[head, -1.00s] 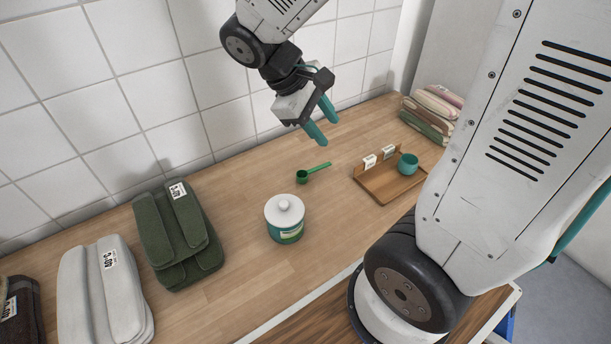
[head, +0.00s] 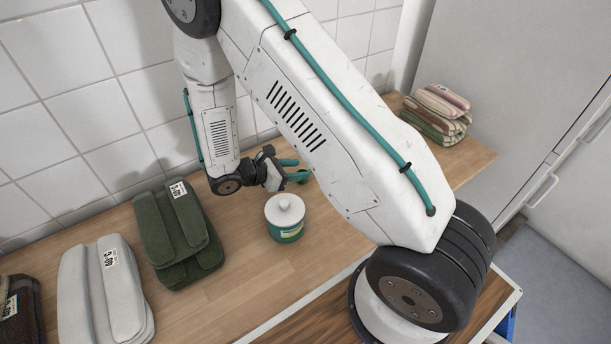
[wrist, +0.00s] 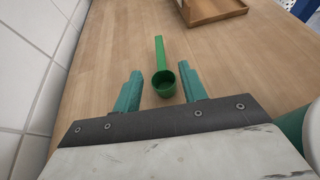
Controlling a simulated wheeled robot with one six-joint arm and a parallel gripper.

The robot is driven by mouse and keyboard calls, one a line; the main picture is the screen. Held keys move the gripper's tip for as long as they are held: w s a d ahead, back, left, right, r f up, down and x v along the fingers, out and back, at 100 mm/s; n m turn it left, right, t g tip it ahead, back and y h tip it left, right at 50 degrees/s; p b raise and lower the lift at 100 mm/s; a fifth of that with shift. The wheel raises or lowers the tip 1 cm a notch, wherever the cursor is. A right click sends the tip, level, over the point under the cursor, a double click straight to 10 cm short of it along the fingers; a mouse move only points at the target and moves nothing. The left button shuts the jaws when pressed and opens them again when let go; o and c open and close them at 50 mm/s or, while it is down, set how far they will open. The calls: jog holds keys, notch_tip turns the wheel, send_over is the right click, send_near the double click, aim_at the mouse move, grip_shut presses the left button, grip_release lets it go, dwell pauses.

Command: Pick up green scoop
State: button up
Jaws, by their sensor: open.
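The green scoop (wrist: 163,83) lies on the wooden counter in the wrist view, its cup nearest me and its handle (wrist: 160,50) pointing away. My gripper (wrist: 162,82) is open, with one teal finger on each side of the scoop's cup. I cannot tell whether the fingers touch it; small gaps show on both sides. In the head view my gripper (head: 296,169) is low over the counter, just behind the white-lidded jar, and the scoop is hidden behind my arm.
A teal jar with a white lid (head: 285,220) stands close in front of my gripper. Folded green (head: 178,235) and light grey (head: 105,295) cloths lie to the left. A striped cloth stack (head: 437,114) is at the back right. A wooden tray (wrist: 215,12) lies beyond the scoop.

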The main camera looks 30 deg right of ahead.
aim_at(310, 170)
jog(key=x, duration=0.6)
jog(key=shift+d+f, duration=0.1)
jog(key=shift+f, duration=0.35)
jog(key=c, duration=0.7)
